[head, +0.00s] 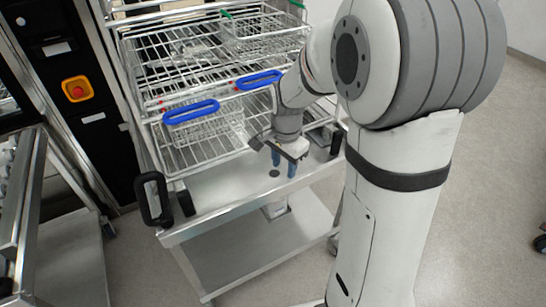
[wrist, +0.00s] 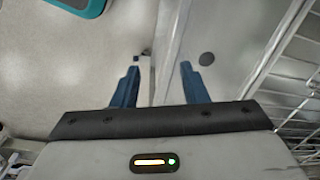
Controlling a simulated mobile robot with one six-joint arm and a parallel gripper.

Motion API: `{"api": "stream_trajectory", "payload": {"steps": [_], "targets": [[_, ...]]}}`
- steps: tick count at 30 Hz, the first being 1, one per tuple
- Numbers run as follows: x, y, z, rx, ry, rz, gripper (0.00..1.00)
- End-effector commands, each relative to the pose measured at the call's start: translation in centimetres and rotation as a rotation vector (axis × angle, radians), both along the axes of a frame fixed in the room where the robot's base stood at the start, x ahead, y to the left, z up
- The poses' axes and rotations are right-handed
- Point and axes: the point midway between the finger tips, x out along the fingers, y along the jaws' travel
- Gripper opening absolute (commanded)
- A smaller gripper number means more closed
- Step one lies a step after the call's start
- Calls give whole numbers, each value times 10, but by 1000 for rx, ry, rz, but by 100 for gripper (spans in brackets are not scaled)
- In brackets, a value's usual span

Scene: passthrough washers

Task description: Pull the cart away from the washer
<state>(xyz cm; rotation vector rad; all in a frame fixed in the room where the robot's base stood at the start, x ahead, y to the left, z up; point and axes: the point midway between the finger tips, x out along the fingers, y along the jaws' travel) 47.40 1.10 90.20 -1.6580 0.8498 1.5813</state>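The steel cart (head: 225,190) stands in the middle of the head view, carrying a wire rack (head: 190,150) with two blue handles. It has a black looped handle (head: 153,198) at its front left and a black grip (head: 337,142) at its right. My gripper (head: 284,169) points down at the cart's front edge, between these handles. In the wrist view, its two blue fingers (wrist: 160,68) are apart, with the cart's edge (wrist: 170,50) running between them. Whether either finger touches the edge is unclear. The washer's black front panel (head: 100,135) is left of the cart.
An orange-framed red button (head: 77,89) is on the black panel. Another steel cart or rack (head: 60,260) stands at lower left. The grey floor (head: 480,200) at right is mostly clear, with a dark caster at the far right edge (head: 540,243).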

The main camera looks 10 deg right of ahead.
Motion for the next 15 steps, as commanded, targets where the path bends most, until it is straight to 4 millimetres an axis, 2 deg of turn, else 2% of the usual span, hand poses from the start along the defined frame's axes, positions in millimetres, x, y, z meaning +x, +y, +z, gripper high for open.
{"api": "stream_trajectory", "payload": {"steps": [1,3,9,15], "targets": [[11,0,-19,3,17,-62,40],[22,0,-35,5,30,-143,40],[38,0,-59,8,47,-265,40],[38,0,-83,6,52,-278,40]]}}
